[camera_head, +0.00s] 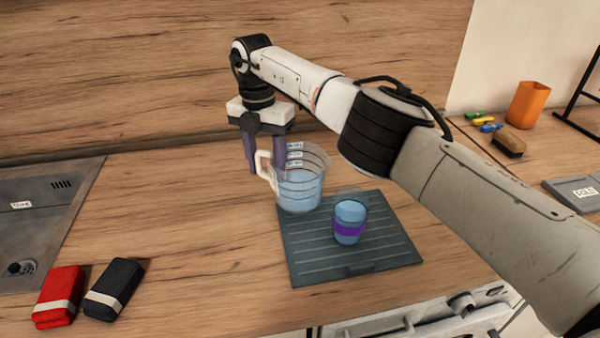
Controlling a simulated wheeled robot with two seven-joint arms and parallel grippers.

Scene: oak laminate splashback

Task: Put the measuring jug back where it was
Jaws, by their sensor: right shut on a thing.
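The clear measuring jug (305,190) has a white handle, dark scale marks and blue liquid in it. It is at the back left corner of the dark ribbed mat (310,265). I cannot tell whether its base touches the mat or hangs just above it. My right gripper (265,165) points down and is shut on the jug's handle, with its purple fingers either side. The jug looks about upright. A blue cup (348,212) with a purple band stands on the mat, right of the jug. My left gripper is out of view.
A sink (60,190) is at the left. Red (58,295) and black (114,285) wrapped bundles lie at the front left. An orange cup (525,104), a brush (508,143) and a grey box (575,192) are at the right. The counter left of the mat is clear.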

